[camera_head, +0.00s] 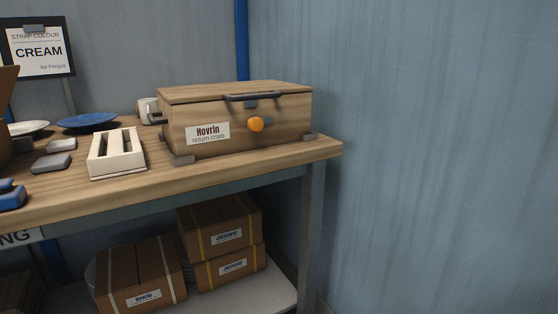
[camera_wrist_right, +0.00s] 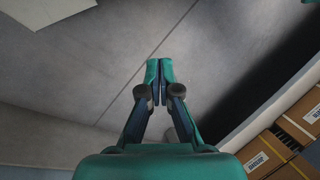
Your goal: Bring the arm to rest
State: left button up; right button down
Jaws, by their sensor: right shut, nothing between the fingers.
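My right gripper (camera_wrist_right: 159,72) shows in the right wrist view. Its two green fingertips are together with nothing between them. It points at the bare grey floor (camera_wrist_right: 60,75), clear of any object. Neither gripper shows in the head view, and my left gripper is in no view. In the head view, a closed wooden return crate (camera_head: 290,128) labelled Hovrin stands on the right end of the wooden table (camera_head: 235,168).
A cream slotted rack (camera_head: 117,165), a blue plate (camera_head: 87,121) and grey blocks (camera_head: 54,162) are on the table. Cardboard boxes (camera_head: 139,275) stand on the shelf below and show at the lower right of the wrist view (camera_wrist_right: 262,158). A blue-grey wall (camera_head: 440,150) is on the right.

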jog(key=s, duration=0.4)
notch_tip(320, 180, up, 38)
jog(key=w+p, duration=0.1)
jog(key=p, duration=3.7)
jog(key=shift+d, duration=0.1)
